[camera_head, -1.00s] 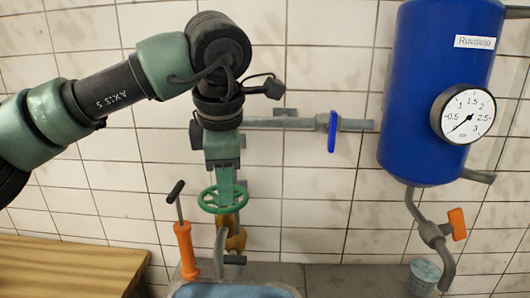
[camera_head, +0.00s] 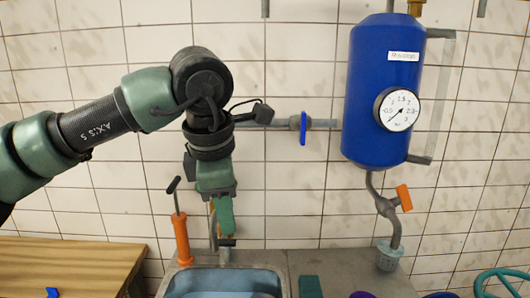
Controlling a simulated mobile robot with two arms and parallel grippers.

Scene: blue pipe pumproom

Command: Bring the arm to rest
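My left arm comes in from the left and bends down at a dark wrist joint in front of the tiled wall. My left gripper (camera_head: 224,215) points down in front of the wall, above the sink (camera_head: 284,272). Its green fingers are seen from the side and overlap, so I cannot tell whether they are open or shut. No held object can be made out. My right gripper is not in view.
An orange hand pump (camera_head: 182,240) stands close left of the gripper. A blue tank (camera_head: 384,95) with a gauge (camera_head: 398,110) hangs at the right, and a blue-handled valve (camera_head: 303,128) sits on the pipe. A wooden table (camera_head: 75,262) is at lower left. A small bucket (camera_head: 390,256) stands on the counter.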

